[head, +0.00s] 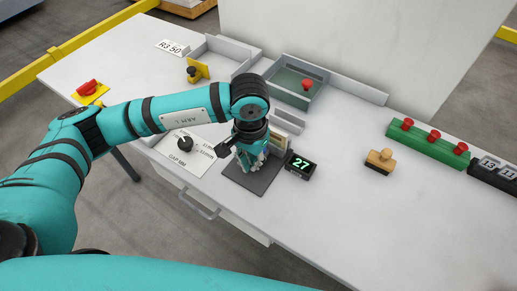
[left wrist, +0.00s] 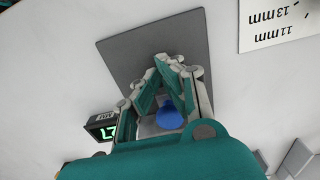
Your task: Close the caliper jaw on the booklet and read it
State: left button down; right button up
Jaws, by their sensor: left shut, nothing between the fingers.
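My left gripper (head: 250,162) points down over the dark grey plate (head: 262,184) of the gauge. Its fingertips (left wrist: 170,62) meet with nothing held between them in the left wrist view. A round blue part (left wrist: 169,117) shows through the gap between the finger links; I cannot tell whether the gripper touches it. The digital display (head: 300,165) beside the plate reads 27; it also shows at an angle in the left wrist view (left wrist: 104,130). A pale, upright piece (head: 287,122) stands behind the gripper, partly hidden. I cannot make out the booklet or the jaw clearly.
A wooden stamp (head: 380,160) and green block (head: 428,146) are right. The table front right is clear.

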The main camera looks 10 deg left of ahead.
pick_arm(q)
jog(key=shift+w+d+b, duration=0.25)
jog(key=shift+w+b, duration=0.2)
jog(key=shift+w, duration=0.2)
dwell(0.7)
jog(key=shift+s+a, duration=0.3)
jog(key=shift+s, duration=0.4)
jog(key=shift+s+a, duration=0.25)
jog(key=shift+s, duration=0.45)
jog(key=shift+r+p, duration=0.4)
jog(key=shift+r, duration=2.6)
notch_tip(320, 180, up, 12)
